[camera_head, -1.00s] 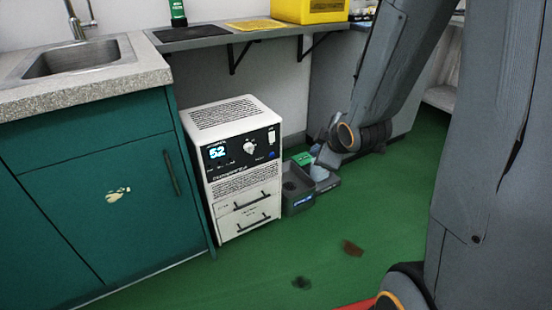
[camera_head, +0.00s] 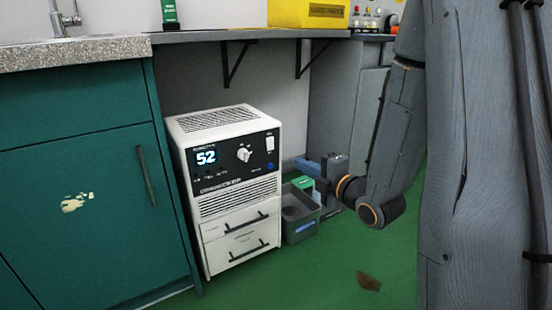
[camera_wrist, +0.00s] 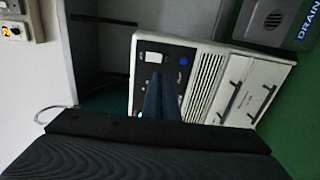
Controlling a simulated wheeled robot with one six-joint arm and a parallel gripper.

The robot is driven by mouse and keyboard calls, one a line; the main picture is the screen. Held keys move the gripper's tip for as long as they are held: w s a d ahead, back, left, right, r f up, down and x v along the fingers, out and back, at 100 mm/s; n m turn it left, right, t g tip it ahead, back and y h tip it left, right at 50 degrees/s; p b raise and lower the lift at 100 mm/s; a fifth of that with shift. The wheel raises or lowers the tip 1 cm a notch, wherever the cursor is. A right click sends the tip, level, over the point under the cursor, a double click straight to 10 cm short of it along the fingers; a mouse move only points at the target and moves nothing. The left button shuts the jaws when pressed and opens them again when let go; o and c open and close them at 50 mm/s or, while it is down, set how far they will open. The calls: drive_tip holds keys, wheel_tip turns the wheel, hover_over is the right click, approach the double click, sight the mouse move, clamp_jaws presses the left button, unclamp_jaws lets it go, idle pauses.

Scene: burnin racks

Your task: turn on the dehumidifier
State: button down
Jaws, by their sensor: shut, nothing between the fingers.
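The dehumidifier (camera_head: 235,200) is a white cabinet under the shelf. In the wrist view the panel lies sideways, with the rocker switch (camera_wrist: 153,57) and blue button (camera_wrist: 183,61) visible. My gripper (camera_wrist: 157,80) is shut and empty, its fingers pointing at the panel and covering part of it, including the knob. Contact cannot be told. In the head view my gripper (camera_head: 300,164) is right of the cabinet.
A grey bin (camera_head: 300,222) stands on the floor right of the dehumidifier. A teal cabinet (camera_head: 90,220) with a sink counter is at left. A shelf with brackets (camera_head: 240,38) is overhead. Green floor (camera_head: 310,285) in front is clear except for a brown scrap (camera_head: 368,281).

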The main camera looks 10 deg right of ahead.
drive_tip(key=b+x, duration=0.6)
drive_tip(key=x, duration=0.8)
drive_tip(key=shift+w+a, duration=0.1)
drive_tip(key=shift+w, duration=0.1)
idle(0.3)
drive_tip(key=shift+s+f, duration=0.15)
drive_tip(key=shift+s, duration=0.4)
drive_tip(key=p, duration=0.4)
approach(271, 150)
drive_tip(key=s+d+f, duration=0.2)
drive_tip(key=s, duration=0.3)
drive_tip(key=shift+s+d+f, duration=0.1)
drive_tip(key=shift+s+f, duration=0.05)
drive_tip(key=shift+s, duration=0.8)
